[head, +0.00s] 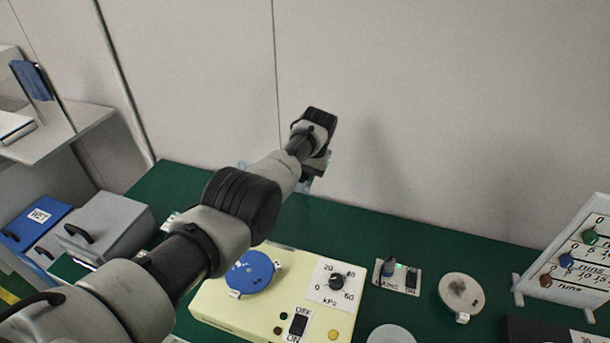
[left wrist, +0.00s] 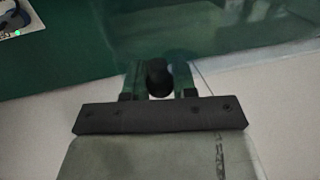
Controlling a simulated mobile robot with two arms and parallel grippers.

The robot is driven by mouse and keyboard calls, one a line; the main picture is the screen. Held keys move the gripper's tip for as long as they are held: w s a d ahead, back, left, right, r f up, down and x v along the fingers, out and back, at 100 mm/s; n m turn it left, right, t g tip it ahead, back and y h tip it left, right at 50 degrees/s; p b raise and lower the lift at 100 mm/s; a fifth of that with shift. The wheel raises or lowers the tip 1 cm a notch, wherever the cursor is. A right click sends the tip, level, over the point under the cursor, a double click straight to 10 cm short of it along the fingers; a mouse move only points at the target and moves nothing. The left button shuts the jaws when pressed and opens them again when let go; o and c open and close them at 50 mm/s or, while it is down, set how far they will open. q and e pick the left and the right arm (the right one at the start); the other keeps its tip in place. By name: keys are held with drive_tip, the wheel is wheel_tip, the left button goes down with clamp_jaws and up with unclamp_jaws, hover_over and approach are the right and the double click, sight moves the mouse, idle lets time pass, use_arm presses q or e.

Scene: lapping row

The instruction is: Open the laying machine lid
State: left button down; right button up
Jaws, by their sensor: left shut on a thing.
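The cream machine (head: 215,308) stands on the green bench with a blue disc (head: 250,272) on top, a pressure dial (head: 337,282) and an off/on switch (head: 299,324). My left gripper (head: 308,178) is above and behind the machine, near the wall. In the left wrist view, my left gripper (left wrist: 159,82) is shut on a round black knob (left wrist: 158,76), one finger on each side. A clear, faintly tinted pane, seemingly the lid (left wrist: 235,50), lies beyond the knob. In the head view the lid's outline is hard to make out, and its angle cannot be told. My right gripper is not in view.
A small switch unit (head: 398,278) and a round grey plate (head: 460,293) are right of the machine. A white board with coloured knobs (head: 575,255) stands far right. Grey (head: 110,228) and blue (head: 38,222) boxes are left. The wall (head: 430,130) is close behind.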

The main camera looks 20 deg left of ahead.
use_arm(q)
drive_tip(key=shift+s+f, duration=0.1)
drive_tip(key=c, duration=0.9)
unclamp_jaws()
drive_tip(key=shift+r, duration=0.65)
drive_tip(key=r, duration=0.3)
drive_tip(key=d+r, duration=0.1)
drive_tip(key=r, duration=0.2)
drive_tip(key=d+r, duration=0.1)
drive_tip(key=r, duration=0.2)
drive_tip(key=shift+r+b, duration=0.2)
drive_tip(key=shift+b, duration=0.1)
